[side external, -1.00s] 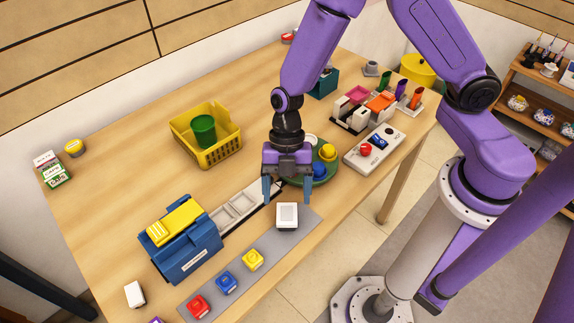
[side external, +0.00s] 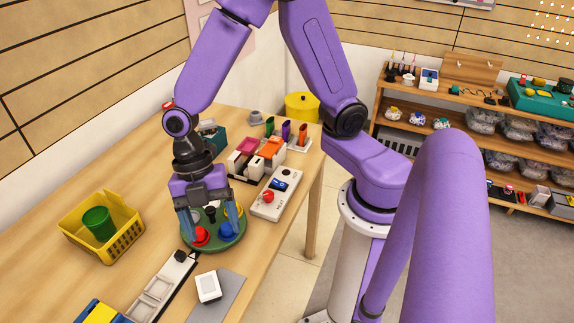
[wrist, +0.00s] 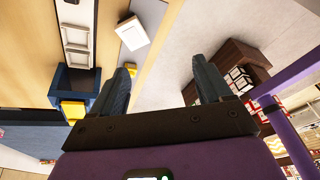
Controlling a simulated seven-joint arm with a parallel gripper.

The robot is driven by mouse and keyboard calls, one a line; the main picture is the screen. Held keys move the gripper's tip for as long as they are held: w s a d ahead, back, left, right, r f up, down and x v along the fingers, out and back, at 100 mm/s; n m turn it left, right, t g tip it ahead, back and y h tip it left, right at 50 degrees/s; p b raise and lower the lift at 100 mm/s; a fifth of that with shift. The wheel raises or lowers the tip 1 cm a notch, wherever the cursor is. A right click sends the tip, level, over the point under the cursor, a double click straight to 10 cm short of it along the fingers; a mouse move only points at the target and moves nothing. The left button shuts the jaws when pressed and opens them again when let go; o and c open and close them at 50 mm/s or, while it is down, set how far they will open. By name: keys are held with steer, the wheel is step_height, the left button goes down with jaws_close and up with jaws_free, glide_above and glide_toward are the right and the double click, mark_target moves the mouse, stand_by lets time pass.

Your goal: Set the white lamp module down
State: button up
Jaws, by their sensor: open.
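The white lamp module (side external: 208,287) is a small block with a white top and dark edging. It rests at the far end of the grey mat (side external: 232,290). The wrist view also shows it (wrist: 132,33), left of the fingers. My gripper (side external: 212,222) is open, and no object shows between its fingers (wrist: 163,80). It is apart from the module, beyond it in the side view. It overlaps the round green tray (side external: 212,247), which carries a red and a blue piece; I cannot tell the height above it.
A pale slotted rail (side external: 160,285) lies left of the module. A yellow basket (side external: 128,242) holds a green cup (side external: 98,223). A grey control box (side external: 275,195) with a red knob stands right of my gripper. The table's right edge is close to the mat.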

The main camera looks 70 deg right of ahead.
steer(key=s+d+r+m+t+h, duration=0.2)
steer(key=s+d+r+m+t, duration=0.1)
steer(key=s+d+r+m, duration=0.5)
steer(key=s+d+m, duration=0.3)
steer(key=d, duration=0.2)
steer(key=shift+s+m, duration=0.2)
steer(key=shift+m, duration=0.2)
